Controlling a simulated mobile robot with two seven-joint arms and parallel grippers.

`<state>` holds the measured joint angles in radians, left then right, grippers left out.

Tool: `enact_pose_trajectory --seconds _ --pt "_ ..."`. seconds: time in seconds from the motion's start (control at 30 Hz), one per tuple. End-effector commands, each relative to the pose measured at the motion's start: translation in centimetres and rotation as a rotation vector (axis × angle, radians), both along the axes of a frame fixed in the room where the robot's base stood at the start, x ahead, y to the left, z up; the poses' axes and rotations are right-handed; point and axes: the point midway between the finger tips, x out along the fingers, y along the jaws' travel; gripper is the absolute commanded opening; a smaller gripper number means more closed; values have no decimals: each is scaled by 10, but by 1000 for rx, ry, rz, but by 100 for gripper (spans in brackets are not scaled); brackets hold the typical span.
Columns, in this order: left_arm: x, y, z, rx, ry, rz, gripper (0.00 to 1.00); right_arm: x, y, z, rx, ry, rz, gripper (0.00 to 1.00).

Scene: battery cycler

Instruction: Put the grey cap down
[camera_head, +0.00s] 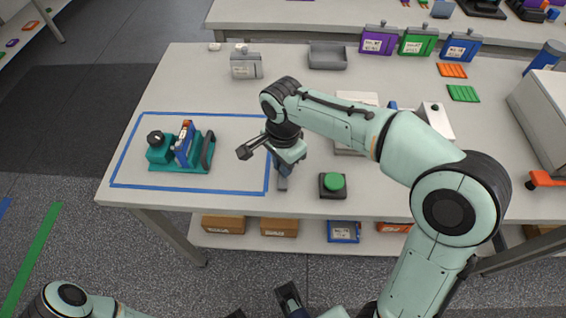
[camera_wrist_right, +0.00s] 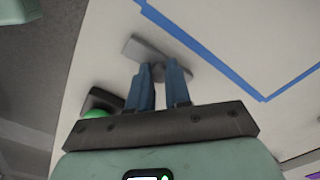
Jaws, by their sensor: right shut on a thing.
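The grey cap (camera_wrist_right: 146,48) is a flat grey piece with a small knob, held between the blue fingertips of my right gripper (camera_wrist_right: 158,76) in the wrist view. In the head view the right gripper (camera_head: 284,172) points down over the table's front part, just right of the blue tape outline. The cap (camera_head: 282,185) shows there as a small grey piece, low over the table or on it; I cannot tell which. A dark blue finger of what seems my left gripper (camera_head: 290,299) shows at the bottom edge, mostly cut off.
A teal fixture (camera_head: 180,166) holding a blue and orange block stands inside the tape outline (camera_head: 150,114). A green button box (camera_head: 333,187) stands close right of the right gripper. A grey tray (camera_head: 328,57) and several coloured cases stand behind. The outline's right half is clear.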

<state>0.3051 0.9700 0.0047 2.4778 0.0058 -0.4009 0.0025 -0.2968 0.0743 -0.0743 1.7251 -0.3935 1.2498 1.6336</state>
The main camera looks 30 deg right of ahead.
Motion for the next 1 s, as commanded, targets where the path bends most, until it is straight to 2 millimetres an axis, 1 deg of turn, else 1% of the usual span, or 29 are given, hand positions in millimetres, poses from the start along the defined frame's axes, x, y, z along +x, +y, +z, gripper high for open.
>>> enact_pose_trajectory --seconds 0.17,0.2,0.23,0.27,0.53,0.67,0.77,1.0 --pt "0 0 -2 1 -2 1 70 0 0 -4 0 1 0 0" --pt "1 0 -2 1 -2 1 70 0 0 -3 0 1 0 31" --pt "1 0 -1 1 -2 1 70 0 0 -3 0 1 0 41" --pt "1 0 -1 0 -2 1 70 0 0 -3 0 1 0 44" --pt "0 0 -1 1 -2 1 70 0 0 -2 0 0 0 44" --pt "-1 0 2 -1 3 -1 70 0 0 7 0 -1 0 44" --pt "-2 0 5 -2 7 -1 70 1 0 24 1 -3 0 44" --pt "-5 0 15 -3 22 -5 70 1 0 77 1 -4 1 44"
